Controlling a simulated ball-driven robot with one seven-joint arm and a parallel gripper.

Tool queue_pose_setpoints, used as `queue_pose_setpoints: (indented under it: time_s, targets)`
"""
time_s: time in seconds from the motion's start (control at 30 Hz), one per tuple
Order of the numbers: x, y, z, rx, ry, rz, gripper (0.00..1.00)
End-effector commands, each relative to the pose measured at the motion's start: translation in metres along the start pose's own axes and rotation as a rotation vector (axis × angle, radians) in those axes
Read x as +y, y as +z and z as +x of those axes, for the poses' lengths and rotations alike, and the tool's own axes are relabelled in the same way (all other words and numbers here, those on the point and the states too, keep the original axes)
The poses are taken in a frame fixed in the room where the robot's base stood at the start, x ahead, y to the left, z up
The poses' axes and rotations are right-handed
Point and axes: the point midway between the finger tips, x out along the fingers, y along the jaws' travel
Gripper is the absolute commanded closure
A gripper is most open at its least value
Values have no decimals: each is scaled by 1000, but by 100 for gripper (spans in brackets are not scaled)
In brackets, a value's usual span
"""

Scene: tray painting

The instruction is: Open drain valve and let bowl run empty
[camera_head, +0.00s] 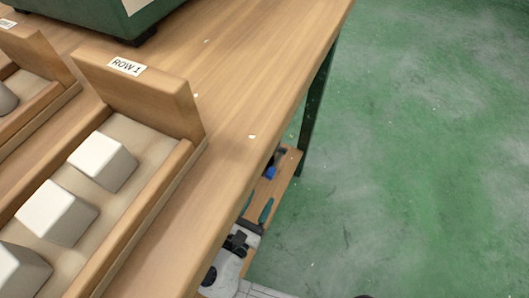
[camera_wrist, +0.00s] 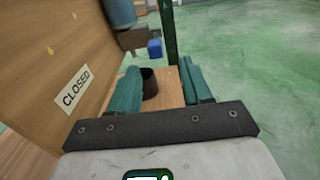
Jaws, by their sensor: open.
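The drain valve shows in the wrist view as a dark fitting (camera_wrist: 132,39) with a blue handle (camera_wrist: 154,48), below a blue-grey cylinder (camera_wrist: 120,12). The blue handle also shows in the head view (camera_head: 271,173), under the table edge. My gripper (camera_wrist: 160,68) has two teal fingers, spread apart with nothing held. The handle lies beyond the fingertips, apart from them. In the head view my gripper (camera_head: 257,207) is beside and below the table edge. A "CLOSED" label (camera_wrist: 72,88) is on the wooden panel at left. I cannot make out the bowl.
A dark cup-like container (camera_wrist: 150,84) stands on the low wooden shelf (camera_wrist: 171,91), seen between my fingers. Above, the wooden table (camera_head: 235,95) carries trays of white blocks (camera_head: 102,162), a "ROW 1" sign (camera_head: 127,66) and a green box (camera_head: 130,20). Green floor (camera_head: 430,150) is clear at right.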

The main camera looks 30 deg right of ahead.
Motion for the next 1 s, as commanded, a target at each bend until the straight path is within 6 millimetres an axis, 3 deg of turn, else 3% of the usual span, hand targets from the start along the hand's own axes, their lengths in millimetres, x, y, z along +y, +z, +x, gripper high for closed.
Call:
queue_pose_setpoints:
  time_s: [0.27, 0.7, 1.0]
  targets:
    - [0, -2, 18, -3, 2, -4, 51]
    - [1, -2, 92, -4, 2, -3, 51]
    - [1, 0, 108, -4, 4, -4, 51]
